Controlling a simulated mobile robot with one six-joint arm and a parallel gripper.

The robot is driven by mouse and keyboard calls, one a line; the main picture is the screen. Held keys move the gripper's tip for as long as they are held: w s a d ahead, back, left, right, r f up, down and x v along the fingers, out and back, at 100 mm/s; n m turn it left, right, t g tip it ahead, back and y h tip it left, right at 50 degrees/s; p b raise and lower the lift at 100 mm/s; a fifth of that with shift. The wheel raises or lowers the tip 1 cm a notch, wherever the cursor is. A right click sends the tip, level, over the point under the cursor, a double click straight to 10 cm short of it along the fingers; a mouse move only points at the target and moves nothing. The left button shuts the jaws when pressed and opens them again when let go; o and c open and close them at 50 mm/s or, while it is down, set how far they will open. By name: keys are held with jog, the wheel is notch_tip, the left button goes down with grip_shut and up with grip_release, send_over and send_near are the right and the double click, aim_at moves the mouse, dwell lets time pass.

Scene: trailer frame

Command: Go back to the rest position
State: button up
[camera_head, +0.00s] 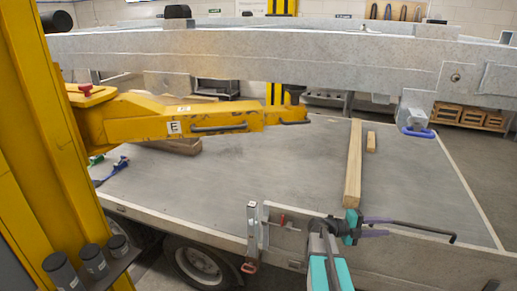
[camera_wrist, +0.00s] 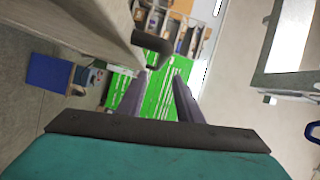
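My gripper (camera_head: 384,227) is over the near side of the trailer, with a teal body and two purple fingers. In the wrist view the fingers of my gripper (camera_wrist: 160,86) stand apart with nothing seen between them. A dark bent rod (camera_head: 425,229) appears just past the fingertips in the head view. In the wrist view a dark curved piece (camera_wrist: 152,42) lies beyond the left fingertip; I cannot tell whether it touches. My arm is low at the near side board, not folded close to my body.
The trailer bed (camera_head: 270,180) holds a long wooden beam (camera_head: 353,165) and a short block (camera_head: 371,141). A yellow lift post (camera_head: 45,150) and lift arm (camera_head: 215,118) stand at left. A grey frame beam (camera_head: 270,58) hangs above. Grey floor is open at right.

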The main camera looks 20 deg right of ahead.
jog(key=w+a+f+n+t+y+b, duration=0.1)
jog(key=a+f+b, duration=0.2)
jog(key=a+f, duration=0.4)
jog(key=a+f+n+t+y+b, duration=0.15)
jog(key=a+f, duration=0.25)
jog(key=f, duration=0.6)
jog(key=w+a+f+b, duration=0.1)
jog(key=a+f+b, duration=0.2)
jog(key=a+f, duration=0.4)
jog(key=s+a+f+m+g+y+b, duration=0.1)
jog(key=s+a+f+m+y+b, duration=0.15)
jog(key=s+a+f+m, duration=0.4)
jog(key=s+a+f+m+y+b, duration=0.1)
jog(key=s+a+f+m+y, duration=0.25)
jog(key=a+f, duration=0.55)
jog(key=s+a+f+m+g+y+b, duration=0.15)
jog(key=s+a+f+m, duration=0.35)
jog(key=f, duration=0.5)
jog(key=s+a+f+m+y, duration=0.2)
jog(key=a+m, duration=0.4)
jog(key=m, duration=0.4)
jog(key=s+a+f+m+y, duration=0.2)
jog(key=s+a+m+y, duration=0.2)
jog(key=a+m, duration=0.3)
jog(key=s+m, duration=0.1)
jog(key=m, duration=0.3)
jog(key=shift+y+b, duration=0.3)
jog(key=shift+b, duration=0.1)
jog(key=shift+s+m, duration=0.1)
jog(key=shift+m, duration=0.15)
